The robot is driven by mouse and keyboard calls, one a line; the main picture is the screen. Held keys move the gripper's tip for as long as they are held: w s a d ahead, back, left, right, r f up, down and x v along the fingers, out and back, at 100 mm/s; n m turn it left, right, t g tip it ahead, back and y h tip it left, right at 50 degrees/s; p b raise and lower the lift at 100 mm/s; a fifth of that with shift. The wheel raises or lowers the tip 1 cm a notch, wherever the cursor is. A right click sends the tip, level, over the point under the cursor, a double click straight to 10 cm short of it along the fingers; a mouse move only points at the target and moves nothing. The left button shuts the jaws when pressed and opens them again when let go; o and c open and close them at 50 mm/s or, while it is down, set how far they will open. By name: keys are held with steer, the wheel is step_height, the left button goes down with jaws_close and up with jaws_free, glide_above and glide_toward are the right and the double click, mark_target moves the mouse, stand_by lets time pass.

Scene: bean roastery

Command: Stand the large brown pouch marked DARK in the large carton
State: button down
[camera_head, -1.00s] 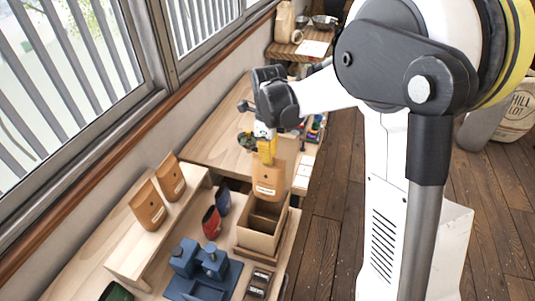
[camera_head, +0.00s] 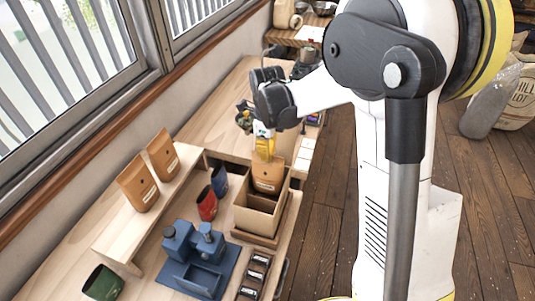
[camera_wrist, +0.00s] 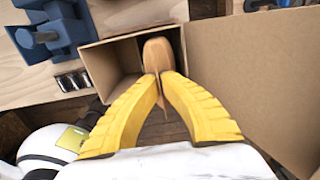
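A large brown pouch (camera_head: 268,172) is upright between the yellow fingers of my gripper (camera_head: 264,153). Its lower end is behind the near parts of the large carton (camera_head: 256,222), in the far part of it. The carton is open-topped with a divider, and its near compartment looks empty. In the wrist view the fingers (camera_wrist: 163,82) close on the top of the pouch (camera_wrist: 159,54), beside a cardboard wall of the carton (camera_wrist: 113,58). I cannot read the pouch's mark, nor tell whether its base touches the carton floor.
Two other brown pouches (camera_head: 138,184) stand on a wooden riser (camera_head: 125,222) at left. A red pouch (camera_head: 207,203) and a blue pouch (camera_head: 219,180) stand left of the carton. A blue device (camera_head: 198,262), small dark tins (camera_head: 254,275) and a green pouch (camera_head: 103,283) are nearer.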

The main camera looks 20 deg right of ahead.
mark_target(268, 171)
steer(key=shift+f+b, duration=2.8)
steer(key=shift+f, duration=1)
steer(key=c, duration=1.2)
jaws_free()
steer(key=shift+r, duration=0.1)
steer(key=shift+r+p, duration=2.2)
steer(key=shift+r, duration=1.25)
